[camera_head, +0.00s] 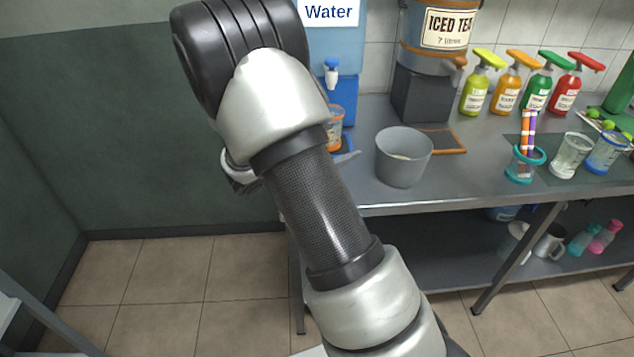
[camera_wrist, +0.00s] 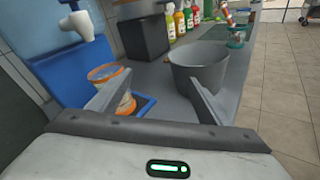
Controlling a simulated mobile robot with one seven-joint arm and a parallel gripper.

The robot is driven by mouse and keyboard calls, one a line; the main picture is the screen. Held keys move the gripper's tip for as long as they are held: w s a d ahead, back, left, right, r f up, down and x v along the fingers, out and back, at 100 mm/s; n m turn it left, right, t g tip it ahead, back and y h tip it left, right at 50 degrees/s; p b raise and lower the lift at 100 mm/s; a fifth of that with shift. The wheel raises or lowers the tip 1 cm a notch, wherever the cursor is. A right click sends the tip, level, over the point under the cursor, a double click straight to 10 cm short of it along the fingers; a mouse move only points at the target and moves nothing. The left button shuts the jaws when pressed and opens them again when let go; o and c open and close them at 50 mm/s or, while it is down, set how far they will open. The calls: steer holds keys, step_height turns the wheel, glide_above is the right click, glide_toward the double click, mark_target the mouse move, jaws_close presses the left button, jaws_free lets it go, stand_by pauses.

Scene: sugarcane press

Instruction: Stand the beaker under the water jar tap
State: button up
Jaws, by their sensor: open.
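The blue water jar (camera_head: 345,45) with a "Water" label stands at the back, its white and blue tap (camera_head: 332,72) facing front. The tap also shows at upper left in the wrist view (camera_wrist: 80,24). A clear beaker with orange bands (camera_head: 335,115) stands upright by the blue base, low in front of the tap; my arm partly covers it. It also shows in the wrist view (camera_wrist: 102,73), on or at a blue tray (camera_wrist: 145,104), partly behind my left finger. My gripper (camera_wrist: 158,97) is open, nothing between its fingers. I cannot tell whether the left finger touches the beaker.
A grey bucket (camera_head: 403,158) stands right of the beaker, beyond my right finger in the wrist view. An iced tea dispenser (camera_head: 435,45) on a dark block (camera_head: 425,97), several spray bottles (camera_head: 510,85) and several cups (camera_head: 570,155) stand farther right. The counter's front edge is close.

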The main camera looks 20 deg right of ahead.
steer(key=s+r+m+g+y, duration=0.3)
steer(key=s+m, duration=0.2)
steer(key=s, duration=0.4)
steer(key=s+r+m+g+y, duration=0.2)
steer(key=s+r+m+y, duration=0.3)
steer(key=s, duration=0.4)
steer(key=s+a+r+m+t+y, duration=0.2)
steer(key=s+a+m+y, duration=0.1)
steer(key=a, duration=0.4)
steer(key=s+a+r+m+t+y, duration=0.1)
steer(key=s+a+m+t+y, duration=0.1)
steer(key=s+a+m+y, duration=0.2)
steer(key=s+a+m, duration=0.1)
steer(key=s+a, duration=0.2)
steer(key=a, duration=0.1)
steer(key=shift+a+r+t, duration=0.15)
steer(key=shift+r+t, duration=0.25)
